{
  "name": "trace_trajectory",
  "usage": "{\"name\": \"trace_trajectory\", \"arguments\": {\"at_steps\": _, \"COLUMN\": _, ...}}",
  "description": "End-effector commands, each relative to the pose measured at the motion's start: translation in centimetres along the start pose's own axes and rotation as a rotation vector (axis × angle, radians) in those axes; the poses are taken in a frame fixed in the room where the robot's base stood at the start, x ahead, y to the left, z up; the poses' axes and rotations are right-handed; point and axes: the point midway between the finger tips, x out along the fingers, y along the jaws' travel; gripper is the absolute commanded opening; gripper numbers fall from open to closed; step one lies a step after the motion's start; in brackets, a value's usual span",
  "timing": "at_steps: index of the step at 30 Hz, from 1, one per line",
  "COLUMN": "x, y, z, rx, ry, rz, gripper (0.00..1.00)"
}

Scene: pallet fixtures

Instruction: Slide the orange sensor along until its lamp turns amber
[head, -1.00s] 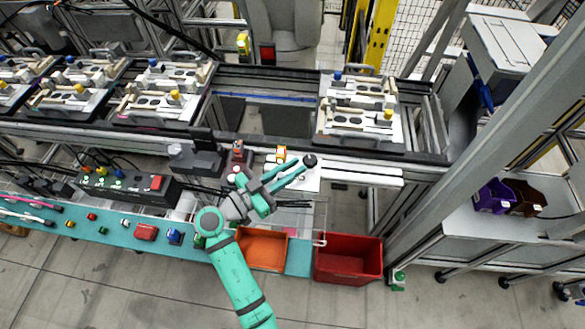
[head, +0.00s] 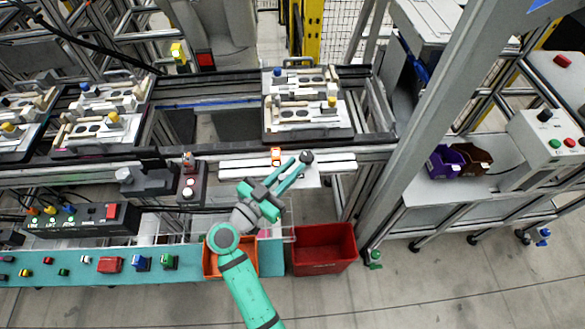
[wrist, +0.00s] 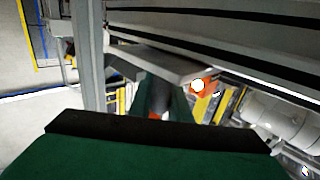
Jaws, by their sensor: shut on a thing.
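The orange sensor (head: 276,157) stands over the pale rail in front of the conveyor, just left of my fingertips. It also shows in the wrist view (wrist: 207,86), with a bright whitish spot on its face; I cannot tell the lamp's colour surely. My gripper (head: 298,166) is shut on a dark round knob (head: 306,156) at the right end of the sensor's pale carriage plate (head: 309,179). In the wrist view the dark grip shaft (wrist: 157,96) stands between my green fingers, which hide part of it.
The pale rail (head: 342,163) continues right of the knob. A pallet fixture (head: 308,132) sits on the conveyor behind. A red bin (head: 324,250) and an orange bin (head: 247,256) stand in front, below the arm. A thick grey post (head: 420,140) rises to the right.

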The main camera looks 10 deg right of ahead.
Motion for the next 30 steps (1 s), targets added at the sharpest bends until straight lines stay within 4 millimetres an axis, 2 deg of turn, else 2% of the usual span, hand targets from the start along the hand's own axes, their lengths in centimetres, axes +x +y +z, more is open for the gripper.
{"name": "trace_trajectory", "arguments": {"at_steps": 12, "x": -0.1, "y": 0.1, "z": 0.0, "rx": -0.001, "ry": -0.001, "rz": -0.007, "gripper": 0.0}}
{"name": "trace_trajectory", "arguments": {"at_steps": 13, "x": -0.1, "y": 0.1, "z": 0.0, "rx": -0.001, "ry": -0.001, "rz": -0.008, "gripper": 0.24}}
{"name": "trace_trajectory", "arguments": {"at_steps": 15, "x": -0.1, "y": 0.0, "z": 0.0, "rx": -0.001, "ry": -0.001, "rz": -0.008, "gripper": 0.36}}
{"name": "trace_trajectory", "arguments": {"at_steps": 25, "x": -0.4, "y": -0.1, "z": 0.0, "rx": -0.001, "ry": 0.0, "rz": -0.01, "gripper": 0.36}}
{"name": "trace_trajectory", "arguments": {"at_steps": 30, "x": -2.2, "y": -0.1, "z": 0.1, "rx": -0.002, "ry": -0.001, "rz": -0.011, "gripper": 0.36}}
